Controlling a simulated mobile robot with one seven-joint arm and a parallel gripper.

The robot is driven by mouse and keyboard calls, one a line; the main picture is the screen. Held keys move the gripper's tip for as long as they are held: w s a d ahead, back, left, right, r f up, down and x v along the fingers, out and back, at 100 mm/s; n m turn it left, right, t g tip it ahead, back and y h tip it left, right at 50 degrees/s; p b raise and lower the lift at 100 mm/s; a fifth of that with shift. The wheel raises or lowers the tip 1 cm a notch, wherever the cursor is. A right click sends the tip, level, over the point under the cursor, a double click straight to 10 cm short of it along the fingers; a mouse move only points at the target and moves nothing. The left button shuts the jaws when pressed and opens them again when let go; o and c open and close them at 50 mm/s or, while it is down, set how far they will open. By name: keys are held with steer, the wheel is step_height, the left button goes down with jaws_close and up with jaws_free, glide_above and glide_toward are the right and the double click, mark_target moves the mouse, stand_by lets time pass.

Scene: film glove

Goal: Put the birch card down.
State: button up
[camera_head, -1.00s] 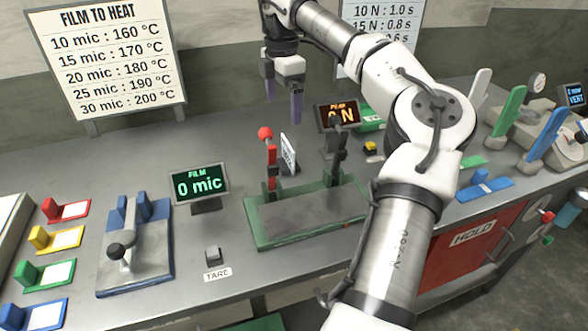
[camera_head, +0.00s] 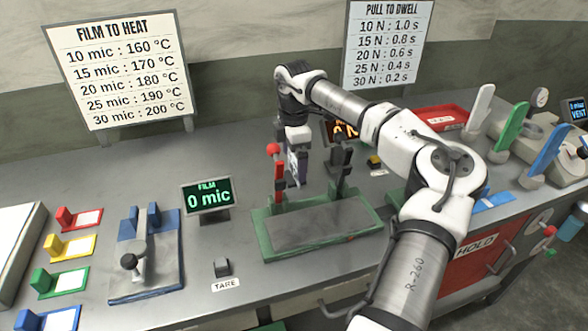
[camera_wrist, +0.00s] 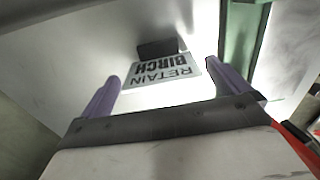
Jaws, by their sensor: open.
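The birch card (camera_wrist: 150,71) is a pale card with dark lettering, "RETAIN BIRCH", upside down in the wrist view. A dark block (camera_wrist: 157,47) shows right against its far edge. My gripper (camera_wrist: 163,75) is open, with its two purple fingers apart and the card between and beyond their tips. I cannot tell whether a finger touches the card. In the head view my gripper (camera_head: 298,172) is low behind the green-framed press, and it mostly hides the card there.
The green-framed press (camera_head: 318,228), with a red-knobbed post (camera_head: 275,150) and a dark post, stands just in front of my gripper. The film display (camera_head: 208,195) and blue fixture (camera_head: 143,262) are to the left. The bench behind the display is clear.

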steer(key=shift+f, duration=1.25)
steer(key=c, duration=1)
steer(key=shift+o, duration=0.2)
steer(key=shift+r, duration=0.1)
